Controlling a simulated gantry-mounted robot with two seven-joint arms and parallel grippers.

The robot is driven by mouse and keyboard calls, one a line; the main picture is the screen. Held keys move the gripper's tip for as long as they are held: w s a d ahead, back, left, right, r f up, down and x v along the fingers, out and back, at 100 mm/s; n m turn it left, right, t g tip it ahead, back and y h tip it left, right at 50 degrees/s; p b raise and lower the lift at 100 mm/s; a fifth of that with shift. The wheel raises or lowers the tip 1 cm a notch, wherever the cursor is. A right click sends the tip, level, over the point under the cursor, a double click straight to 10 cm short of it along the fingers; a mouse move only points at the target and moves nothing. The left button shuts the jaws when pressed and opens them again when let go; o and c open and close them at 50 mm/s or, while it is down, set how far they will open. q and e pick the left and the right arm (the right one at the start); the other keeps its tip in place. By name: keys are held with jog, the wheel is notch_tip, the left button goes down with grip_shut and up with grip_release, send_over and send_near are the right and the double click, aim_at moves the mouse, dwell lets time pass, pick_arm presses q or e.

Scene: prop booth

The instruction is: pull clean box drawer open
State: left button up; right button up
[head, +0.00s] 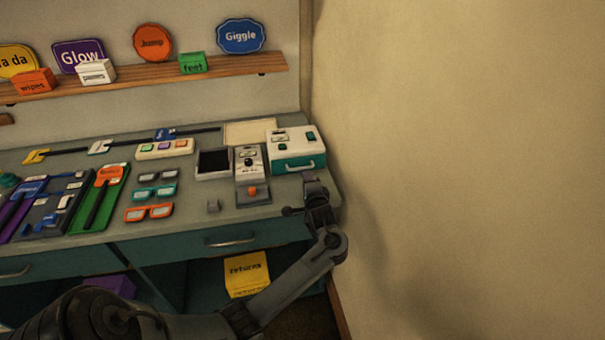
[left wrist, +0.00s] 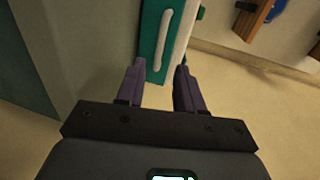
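The clean box (head: 290,142), white with a teal drawer (head: 288,167), stands at the right end of the grey counter. The drawer looks shut, with a pale bar handle across its front. In the left wrist view the teal drawer front (left wrist: 151,38) and its handle (left wrist: 163,40) lie just beyond my fingertips. My left gripper (head: 309,179) is just in front of the box, near the drawer's right part. Its purple fingers (left wrist: 155,68) are apart with nothing between them. They do not appear to touch the handle. My right gripper is in neither view.
A grey device with an orange knob (head: 253,191) and a dark-screened tray (head: 213,163) stand left of the box. Glasses (head: 149,212) and coloured boards lie farther left. A wall (head: 460,150) rises close on the right. A yellow returns box (head: 246,275) sits below the counter.

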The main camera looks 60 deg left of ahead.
aim_at(297, 159)
pick_arm(q)
jog(key=b+x, duration=0.2)
jog(key=x, duration=0.6)
grip_shut()
